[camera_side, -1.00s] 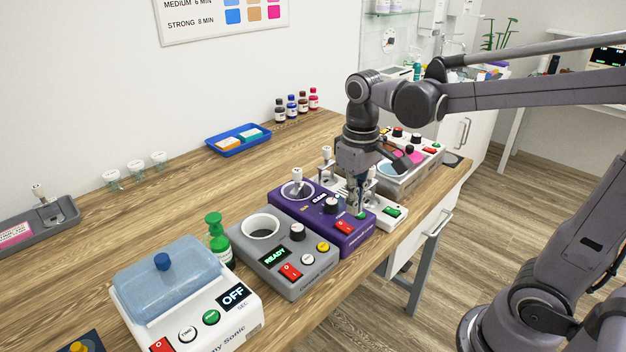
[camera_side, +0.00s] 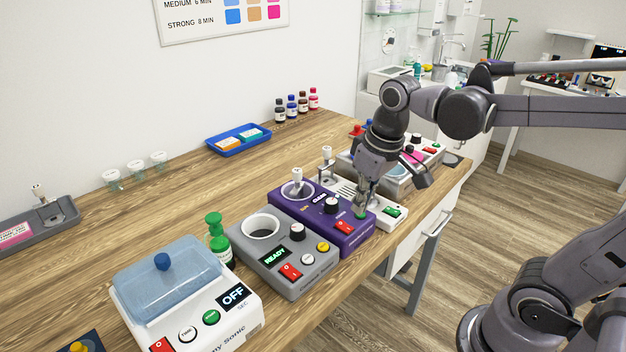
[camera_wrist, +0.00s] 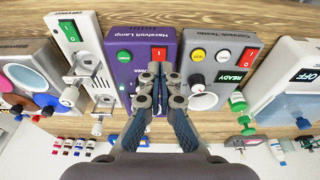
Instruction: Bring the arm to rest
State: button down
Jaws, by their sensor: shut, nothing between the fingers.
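My gripper (camera_side: 362,205) is low over the right-hand end of the purple lamp unit (camera_side: 347,243), near its green button (camera_side: 361,216). In the wrist view my gripper (camera_wrist: 157,72) has its fingertips together, empty, close to the red switch (camera_wrist: 158,54) on the purple unit (camera_wrist: 126,36). I cannot tell whether the fingertips touch the unit. The unit's red switch also shows in the side view (camera_side: 344,228). My arm is bent, reaching in from the right.
A grey tester (camera_side: 315,279) with a READY display stands left of the purple unit. A white device (camera_side: 243,307) reads OFF. A green bottle (camera_side: 216,240) stands behind them. A white unit (camera_side: 377,203) adjoins on the right. Bare wood (camera_side: 180,200) lies behind.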

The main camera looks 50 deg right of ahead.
jog(key=f+t, duration=0.1)
jog(key=s+t, duration=0.1)
jog(key=t, duration=0.1)
jog(key=s+f+t, duration=0.1)
jog(key=shift+s+a+f+t, duration=0.15)
jog(key=shift+s+f+t, duration=0.1)
jog(key=shift+f+t, duration=0.15)
